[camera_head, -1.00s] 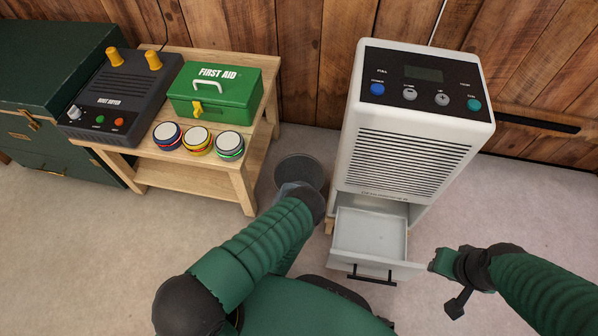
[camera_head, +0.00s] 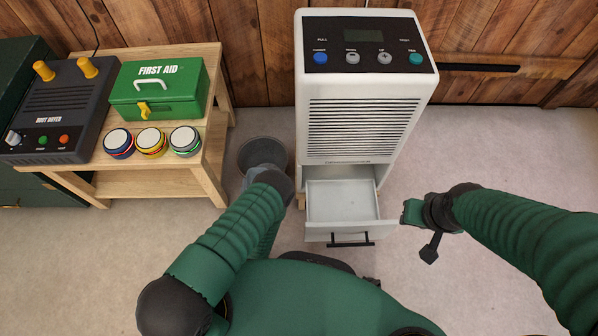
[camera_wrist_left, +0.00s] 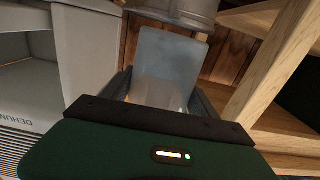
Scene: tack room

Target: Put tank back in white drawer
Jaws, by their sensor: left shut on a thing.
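The white dehumidifier (camera_head: 365,90) stands against the wall, its drawer (camera_head: 340,228) pulled out at the bottom front and empty. My left gripper (camera_wrist_left: 162,95) is shut on the tank (camera_wrist_left: 170,60), a bluish translucent piece between its fingers. In the head view, my forearm hides most of this gripper, left of the drawer, and only a bluish bit of the tank (camera_head: 255,174) shows. My right gripper (camera_head: 420,228) is empty, just right of the open drawer and apart from it. Its jaw opening cannot be made out.
A round grey bin (camera_head: 263,151) stands on the floor beside the tank, left of the dehumidifier. A wooden table (camera_head: 213,150) at left holds a boot dryer (camera_head: 55,115), a green first aid box (camera_head: 158,92) and three round tins (camera_head: 150,142). Carpet is clear at right.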

